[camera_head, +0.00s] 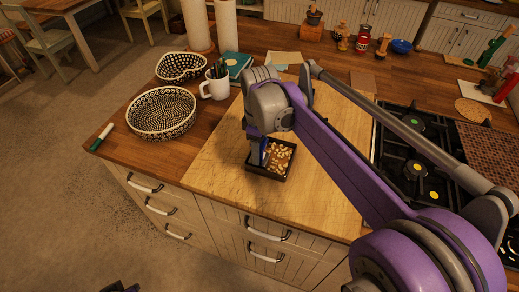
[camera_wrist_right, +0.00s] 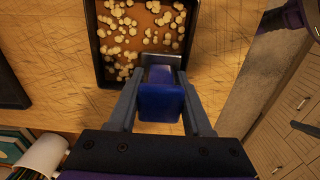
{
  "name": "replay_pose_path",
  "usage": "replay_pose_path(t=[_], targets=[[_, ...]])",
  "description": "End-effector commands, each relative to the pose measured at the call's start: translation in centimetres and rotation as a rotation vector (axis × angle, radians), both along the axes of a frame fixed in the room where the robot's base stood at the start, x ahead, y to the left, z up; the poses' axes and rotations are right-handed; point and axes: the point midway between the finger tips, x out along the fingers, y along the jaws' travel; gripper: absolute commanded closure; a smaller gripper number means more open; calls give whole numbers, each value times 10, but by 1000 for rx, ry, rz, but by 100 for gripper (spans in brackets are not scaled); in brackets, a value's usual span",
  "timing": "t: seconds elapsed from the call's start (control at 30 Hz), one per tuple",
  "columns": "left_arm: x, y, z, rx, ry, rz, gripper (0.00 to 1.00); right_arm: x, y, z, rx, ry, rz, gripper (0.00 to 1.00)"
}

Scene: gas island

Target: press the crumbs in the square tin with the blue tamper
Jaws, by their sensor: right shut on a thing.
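The dark square tin (camera_head: 267,172) stands on the wooden board, with pale crumbs (camera_head: 280,157) over its brown floor. In the right wrist view the tin (camera_wrist_right: 97,65) is at the top, and the crumbs (camera_wrist_right: 125,30) lie in loose clusters. My right gripper (camera_head: 258,146) is shut on the blue tamper (camera_head: 264,153), at the tin's left side in the head view. In the right wrist view the tamper (camera_wrist_right: 161,103) sits between both fingers, overlapping the tin's near edge. Its lower end is partly hidden; I cannot tell whether it touches crumbs. A dark shape at the head view's bottom edge may be my left gripper (camera_head: 121,287).
A white mug (camera_head: 215,84) with pens and a patterned basket (camera_head: 161,135) stand left of the wooden board (camera_head: 222,150). A gas hob (camera_head: 405,140) lies to the right. The board's front left area is clear.

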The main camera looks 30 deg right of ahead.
Motion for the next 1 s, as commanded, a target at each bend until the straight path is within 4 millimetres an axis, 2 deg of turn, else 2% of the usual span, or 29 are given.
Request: replay_pose_path(t=[1.0], targets=[[0,0,-1,0,1,0,100,0,0,-5,0,0,0,100]])
